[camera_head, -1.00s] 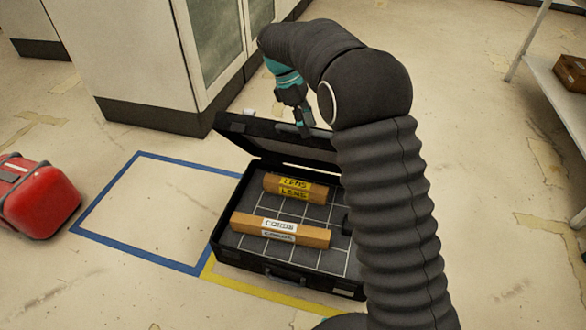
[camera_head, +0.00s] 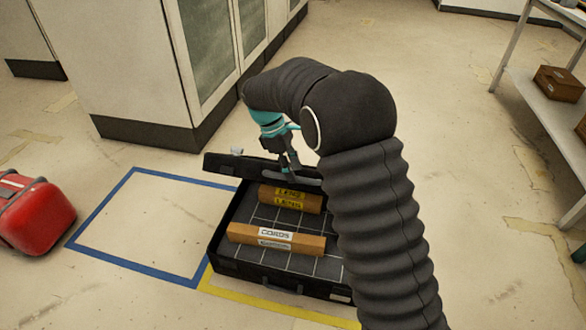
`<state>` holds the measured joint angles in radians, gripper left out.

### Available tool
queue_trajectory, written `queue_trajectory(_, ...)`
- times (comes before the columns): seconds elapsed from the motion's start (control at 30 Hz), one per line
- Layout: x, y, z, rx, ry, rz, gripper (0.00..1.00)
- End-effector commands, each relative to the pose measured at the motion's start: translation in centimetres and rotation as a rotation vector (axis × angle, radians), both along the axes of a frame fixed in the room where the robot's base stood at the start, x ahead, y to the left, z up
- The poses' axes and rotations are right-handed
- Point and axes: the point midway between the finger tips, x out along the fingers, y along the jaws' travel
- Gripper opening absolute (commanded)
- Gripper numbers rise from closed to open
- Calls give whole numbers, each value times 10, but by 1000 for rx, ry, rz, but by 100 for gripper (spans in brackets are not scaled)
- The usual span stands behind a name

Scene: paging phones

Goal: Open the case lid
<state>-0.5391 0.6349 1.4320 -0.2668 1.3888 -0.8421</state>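The black case (camera_head: 255,272) lies open on the floor at the picture's centre. Its lid (camera_head: 228,164) stands raised at the far side and leans back, away from the case bottom. My gripper (camera_head: 290,176) points down at the lid's inner side and appears to touch it. Whether its fingers are open or shut is too small to tell. Inside the case lie a box marked LENS (camera_head: 291,199) and a longer box marked CORDS (camera_head: 276,238) on a grid-lined floor. My arm hides the right part of the case and lid.
A blue taped square (camera_head: 130,252) on the floor is empty, left of the case. Yellow tape (camera_head: 270,310) runs along the case's front. A red case (camera_head: 35,215) stands at far left. A white cabinet (camera_head: 130,60) stands behind, and a shelf (camera_head: 545,105) with brown boxes stands at right.

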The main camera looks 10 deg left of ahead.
Motion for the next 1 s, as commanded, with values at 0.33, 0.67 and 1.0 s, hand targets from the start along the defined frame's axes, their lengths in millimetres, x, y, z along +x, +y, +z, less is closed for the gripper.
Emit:
queue_trajectory(0.33,1,1,14,32,-53,1,43)
queue_trajectory(0.67,-29,-7,92,189,-240,5,43)
queue_trajectory(1.0,-59,-7,135,338,-363,24,43)
